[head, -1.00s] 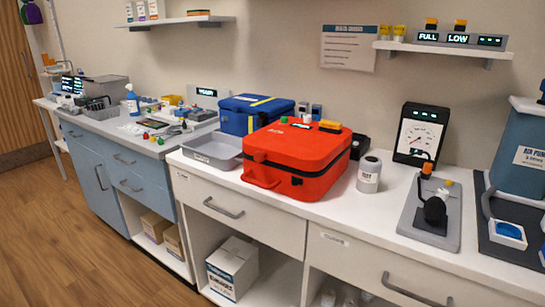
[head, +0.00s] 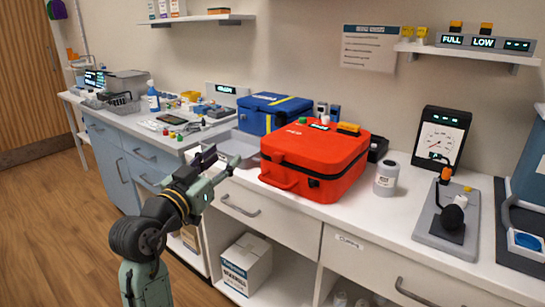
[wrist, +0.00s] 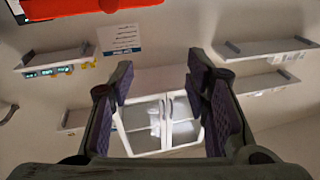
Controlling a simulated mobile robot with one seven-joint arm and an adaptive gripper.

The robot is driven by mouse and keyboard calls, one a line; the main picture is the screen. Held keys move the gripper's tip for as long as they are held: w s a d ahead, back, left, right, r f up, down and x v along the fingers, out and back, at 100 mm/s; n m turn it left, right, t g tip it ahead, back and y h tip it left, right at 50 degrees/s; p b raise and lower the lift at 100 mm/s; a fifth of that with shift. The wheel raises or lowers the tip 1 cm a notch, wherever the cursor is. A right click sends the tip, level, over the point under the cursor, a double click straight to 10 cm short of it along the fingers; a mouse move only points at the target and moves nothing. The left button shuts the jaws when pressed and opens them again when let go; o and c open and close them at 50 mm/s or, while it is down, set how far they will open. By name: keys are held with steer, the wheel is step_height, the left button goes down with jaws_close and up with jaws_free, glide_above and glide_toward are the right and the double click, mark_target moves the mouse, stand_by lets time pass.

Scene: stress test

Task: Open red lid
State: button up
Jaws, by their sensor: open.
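The red case (head: 300,180) stands on the white counter, and its red lid (head: 300,146) is closed down on the body. A dark seam and latch show along its front. Part of a red surface, likely the case, shows at the top left of the wrist view (wrist: 80,8). My gripper (head: 222,160) is open and empty. It is raised to the left of the case, in front of the grey tray, apart from the case in the picture. In the wrist view both dark finger pads (wrist: 160,78) are spread wide with nothing between them.
A blue case (head: 272,113) stands behind the red one. A grey tray (head: 238,146) is at its left, partly hidden by my gripper. A grey canister (head: 386,180) stands close to its right, with a gauge (head: 440,136) and pump stand (head: 447,215) farther right.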

mark_target(275, 158)
steer(key=w+d+f+g+h+p, duration=0.1)
steer(key=w+d, duration=0.2)
steer(key=w+d+f+m+g+h+p, duration=0.1)
steer(key=w+d, duration=0.1)
steer(key=d, duration=0.2)
steer(key=w+d+f+m+g+p, duration=0.1)
steer(key=w+d, duration=0.2)
steer(key=d, duration=0.1)
steer(key=shift+w+d+f+h+p, duration=0.25)
steer(key=shift+w+f+h+p, duration=0.05)
steer(key=shift+f+h+p, duration=0.1)
jaws_close()
stand_by(0.4)
